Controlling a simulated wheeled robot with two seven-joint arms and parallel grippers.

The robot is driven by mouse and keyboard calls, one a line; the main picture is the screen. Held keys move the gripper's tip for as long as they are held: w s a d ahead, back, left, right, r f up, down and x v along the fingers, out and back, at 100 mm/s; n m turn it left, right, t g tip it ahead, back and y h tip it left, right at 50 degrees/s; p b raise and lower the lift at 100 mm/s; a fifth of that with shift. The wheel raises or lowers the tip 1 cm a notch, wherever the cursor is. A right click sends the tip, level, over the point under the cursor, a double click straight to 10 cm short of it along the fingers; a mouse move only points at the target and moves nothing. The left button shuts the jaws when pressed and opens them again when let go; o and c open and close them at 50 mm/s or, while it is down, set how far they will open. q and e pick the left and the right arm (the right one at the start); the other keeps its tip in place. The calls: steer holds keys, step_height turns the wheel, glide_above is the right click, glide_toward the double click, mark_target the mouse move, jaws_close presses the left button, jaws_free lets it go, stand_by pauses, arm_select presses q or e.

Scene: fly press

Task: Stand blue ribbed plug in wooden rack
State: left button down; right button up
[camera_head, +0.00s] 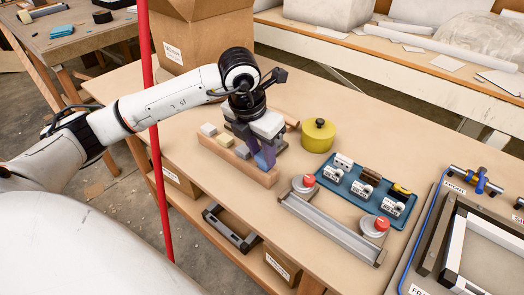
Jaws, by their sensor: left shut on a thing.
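The wooden rack (235,163) lies along the bench, left of centre. A pale grey piece (208,129), a yellow piece (225,140) and another pale piece (242,151) stand along it. My left gripper (258,148) points down over the rack's near right end. It is shut on the blue ribbed plug (265,158). The plug is at the rack's right end, and its lower end meets the rack in the picture. I cannot tell whether it is seated or just above. The fingers hide part of the plug. My right gripper is not in view.
A yellow-green lidded pot (318,136) stands right of the gripper. A blue tray (345,187) with several small parts and a metal bar with red buttons (335,228) lie farther right. A cardboard box (200,40) stands behind.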

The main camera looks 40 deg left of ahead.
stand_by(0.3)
arm_select(q)
steer(key=c, duration=1.2)
jaws_free()
steer(key=shift+o, duration=0.6)
steer(key=shift+r, duration=0.1)
steer(key=shift+w+p+v, duration=0.25)
steer(key=shift+p+v, duration=0.55)
steer(key=shift+v, duration=0.3)
steer(key=shift+w+p+v, duration=0.3)
steer(key=shift+p+v, duration=0.45)
steer(key=shift+v, duration=0.35)
steer(key=shift+w+p+v, duration=0.25)
steer(key=shift+p+v, duration=0.55)
steer(key=shift+v, duration=0.3)
steer(key=shift+r, duration=0.15)
